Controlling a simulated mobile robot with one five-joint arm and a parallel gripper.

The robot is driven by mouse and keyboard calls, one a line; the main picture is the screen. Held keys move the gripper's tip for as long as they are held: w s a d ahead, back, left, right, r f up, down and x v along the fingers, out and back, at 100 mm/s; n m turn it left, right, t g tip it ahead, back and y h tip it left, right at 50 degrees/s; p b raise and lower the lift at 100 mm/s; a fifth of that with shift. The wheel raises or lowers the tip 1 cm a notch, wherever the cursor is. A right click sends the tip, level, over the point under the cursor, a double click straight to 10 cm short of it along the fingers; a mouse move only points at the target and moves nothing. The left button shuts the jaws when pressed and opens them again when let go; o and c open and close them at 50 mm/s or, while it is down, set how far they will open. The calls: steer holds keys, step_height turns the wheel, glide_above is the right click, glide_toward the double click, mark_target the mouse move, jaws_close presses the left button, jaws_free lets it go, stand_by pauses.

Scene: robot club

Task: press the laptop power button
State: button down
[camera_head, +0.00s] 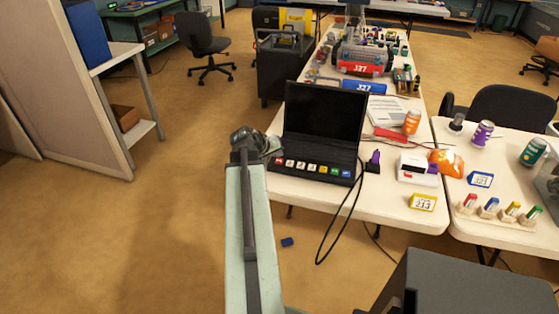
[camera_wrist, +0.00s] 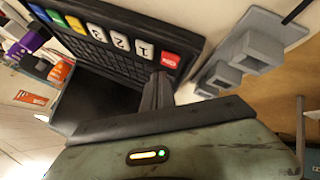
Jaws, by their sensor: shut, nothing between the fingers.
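The laptop (camera_head: 318,145) stands open on the near left of the white table, its screen dark. A row of coloured and white buttons runs along its front edge. The red button (camera_wrist: 169,62) is at the row's left end in the head view and also shows there (camera_head: 279,161). I cannot tell which button is the power button. My gripper (camera_wrist: 160,78) is shut and empty, its tips close to the red button and keyboard edge in the wrist view. I cannot tell whether they touch. In the head view my arm reaches up to the laptop's left side, and the fingertips are unclear.
A grey blocky object (camera_wrist: 245,55) lies beside the laptop in the wrist view. Right of the laptop are a purple item (camera_head: 375,160), a white box (camera_head: 417,175) and an orange can (camera_head: 411,122). A black cable (camera_head: 340,218) hangs off the table's front. Floor at left is clear.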

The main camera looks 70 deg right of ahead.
mark_target(278, 162)
stand_by(0.3)
steer(key=shift+f+b, duration=0.45)
steer(key=shift+f+b, duration=0.5)
stand_by(0.5)
steer(key=shift+r+p, duration=0.95)
step_height(278, 162, up, 6)
steer(key=p, duration=0.6)
